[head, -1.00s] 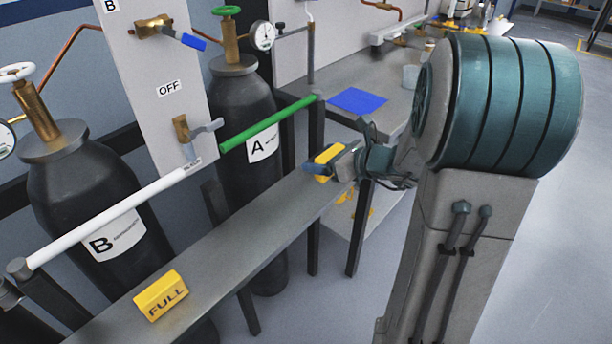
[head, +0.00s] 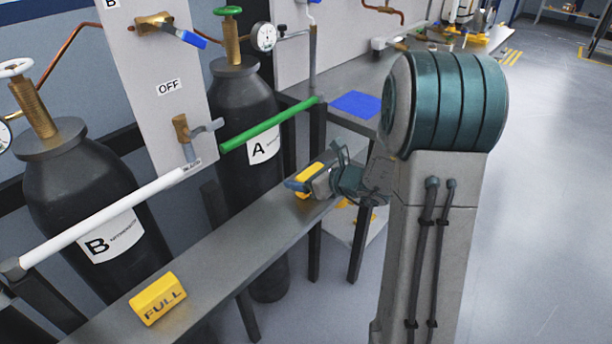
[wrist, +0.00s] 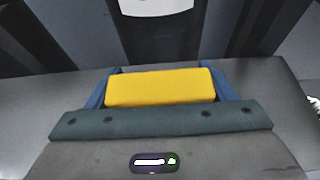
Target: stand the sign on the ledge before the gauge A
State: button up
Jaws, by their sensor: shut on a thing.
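The yellow sign (head: 307,178) is between the fingers of my gripper (head: 302,186), over the right part of the grey ledge (head: 225,240), in front of cylinder A. In the wrist view the sign (wrist: 160,87) lies between two blue fingers. Its face text is hidden, and I cannot tell whether it touches the ledge. The gauge A (head: 264,37) is a round white dial beside the green-wheeled valve on top of cylinder A (head: 245,120). A second yellow sign (head: 158,299), reading FULL, stands on the ledge at the left, before cylinder B.
Cylinder B (head: 75,165) stands at the left. A white rail (head: 110,215) and a green rail (head: 268,126) run behind the ledge. A workbench with a blue sheet (head: 355,104) is behind my arm. The ledge between the signs is clear.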

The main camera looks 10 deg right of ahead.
jog(key=shift+f, duration=0.2)
jog(key=o, duration=1)
jog(key=shift+r, duration=0.1)
